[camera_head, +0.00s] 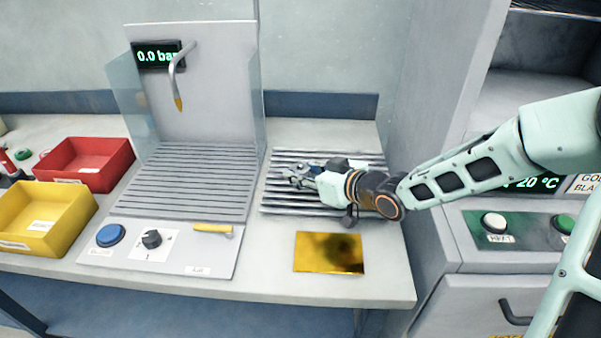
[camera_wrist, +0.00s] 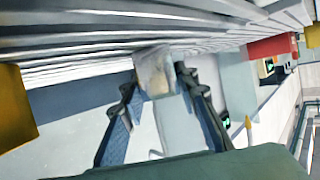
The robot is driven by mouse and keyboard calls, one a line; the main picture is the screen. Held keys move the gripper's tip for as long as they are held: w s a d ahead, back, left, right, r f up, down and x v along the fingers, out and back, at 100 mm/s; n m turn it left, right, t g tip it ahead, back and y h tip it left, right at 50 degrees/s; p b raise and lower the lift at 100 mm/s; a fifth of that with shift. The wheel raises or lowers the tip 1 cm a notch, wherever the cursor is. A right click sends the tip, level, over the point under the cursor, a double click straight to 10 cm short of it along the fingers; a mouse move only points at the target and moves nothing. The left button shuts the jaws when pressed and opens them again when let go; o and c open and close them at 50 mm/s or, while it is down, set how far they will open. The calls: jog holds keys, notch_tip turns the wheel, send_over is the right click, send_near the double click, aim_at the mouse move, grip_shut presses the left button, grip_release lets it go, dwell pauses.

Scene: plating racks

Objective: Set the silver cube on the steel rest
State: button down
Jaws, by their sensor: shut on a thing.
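My gripper (camera_head: 296,174) is low over the right-hand slatted steel rack (camera_head: 272,203), which looks like the steel rest. In the wrist view, my gripper's fingers (camera_wrist: 155,84) are shut on the silver cube (camera_wrist: 156,66), a small pale metallic block at the fingertips. The rack's slats (camera_wrist: 70,50) run close by the cube in that view. I cannot tell whether the cube touches them. In the head view the cube is too small and too hidden by the fingers to make out clearly.
A gold plate (camera_head: 330,253) lies in front of the rack. Left stands a station with a second slatted bed (camera_head: 195,180), glass sides and a bent nozzle (camera_head: 177,75). A red bin (camera_head: 95,160) and yellow bin (camera_head: 45,215) are further left. A grey cabinet wall (camera_head: 440,100) rises on the right.

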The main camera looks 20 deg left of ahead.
jog(key=shift+f, duration=0.15)
jog(key=c, duration=1.5)
grip_release()
jog(key=shift+r, duration=0.2)
jog(key=shift+s+d+r, duration=0.1)
jog(key=shift+d, duration=0.15)
jog(key=p+v, duration=0.4)
jog(key=v, duration=0.6)
jog(key=shift+d+r, duration=0.1)
jog(key=shift+s+d+r, duration=0.15)
jog(key=shift+s+d, duration=0.25)
jog(key=shift+d, duration=0.1)
